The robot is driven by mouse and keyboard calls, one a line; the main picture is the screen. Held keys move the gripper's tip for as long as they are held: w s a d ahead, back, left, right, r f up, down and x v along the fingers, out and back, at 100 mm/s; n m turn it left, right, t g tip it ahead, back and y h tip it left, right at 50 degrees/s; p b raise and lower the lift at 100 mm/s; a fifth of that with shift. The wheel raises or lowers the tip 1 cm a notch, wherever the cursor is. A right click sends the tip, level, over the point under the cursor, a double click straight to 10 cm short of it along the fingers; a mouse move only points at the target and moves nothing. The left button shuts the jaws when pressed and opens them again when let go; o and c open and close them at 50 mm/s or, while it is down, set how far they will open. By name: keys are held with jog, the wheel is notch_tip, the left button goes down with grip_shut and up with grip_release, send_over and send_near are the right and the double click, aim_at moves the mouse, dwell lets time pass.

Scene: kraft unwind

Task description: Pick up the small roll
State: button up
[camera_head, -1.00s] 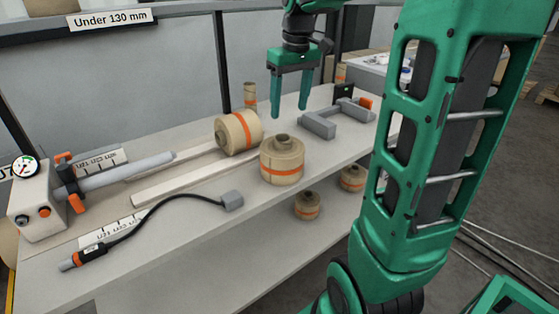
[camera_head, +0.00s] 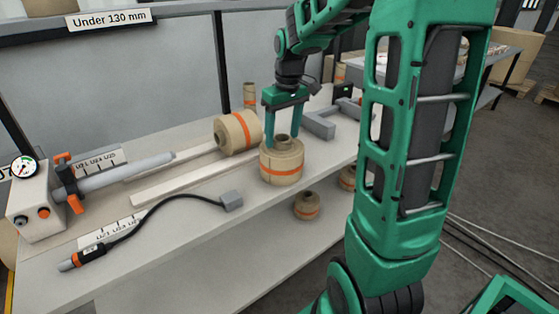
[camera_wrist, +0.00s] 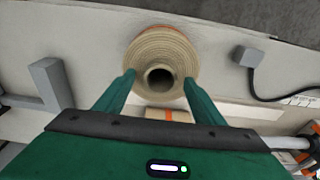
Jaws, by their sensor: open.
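A kraft roll (camera_head: 281,168) with an orange band and a raised core stands upright on the bench top near its front edge. A second banded roll (camera_head: 238,133) lies on its side on the white rails behind it. A slim roll (camera_head: 250,95) stands upright at the back. On the shelf below sit a small roll (camera_head: 306,205) and another one (camera_head: 348,178), partly hidden by my arm. My gripper (camera_head: 284,128) is open, pointing down over the upright bench roll. In the wrist view its fingers (camera_wrist: 158,88) are on either side of the roll's core (camera_wrist: 160,78); contact cannot be told.
A grey bracket (camera_head: 322,124) stands just right of the roll. A grey block with a black cable (camera_head: 230,201) lies to its left. A shaft with orange clamps (camera_head: 68,183) and a gauge box (camera_head: 35,208) are at the far left.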

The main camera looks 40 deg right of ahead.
jog(key=shift+f, duration=0.25)
grip_shut()
jog(key=shift+r, duration=0.1)
